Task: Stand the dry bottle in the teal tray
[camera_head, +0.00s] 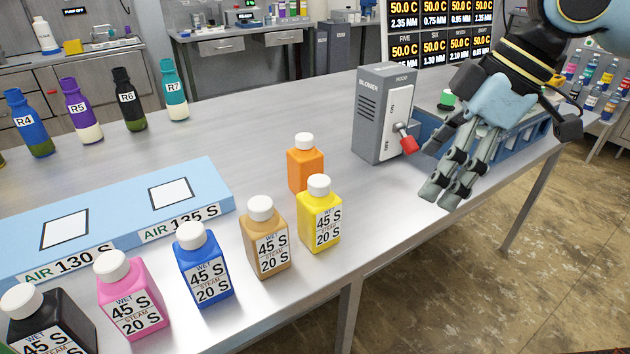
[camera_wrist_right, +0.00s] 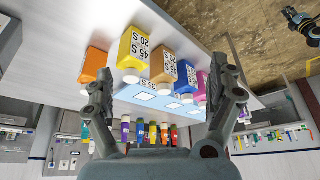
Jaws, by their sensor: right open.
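I cannot tell which bottle is the dry one. An orange bottle (camera_head: 304,165) with a white cap stands upright on the table, no label showing; it also shows in the wrist view (camera_wrist_right: 95,64). A yellow bottle (camera_head: 320,217) and a tan bottle (camera_head: 266,240) stand in front of it, labelled WET 45 S, STEAM 20 S. No teal tray is clearly visible. My right gripper (camera_head: 440,178) is open and empty, right of the blower, above the table's front edge. A dark arm part in the wrist view (camera_wrist_right: 302,22) may be my left gripper; its jaws are unclear.
A grey blower (camera_head: 384,112) with a red-knobbed lever stands behind my right gripper, a blue rack (camera_head: 490,150) beside it. Blue (camera_head: 202,264), pink (camera_head: 130,295) and black (camera_head: 48,318) bottles line the front left. A light-blue AIR board (camera_head: 110,212) lies behind them.

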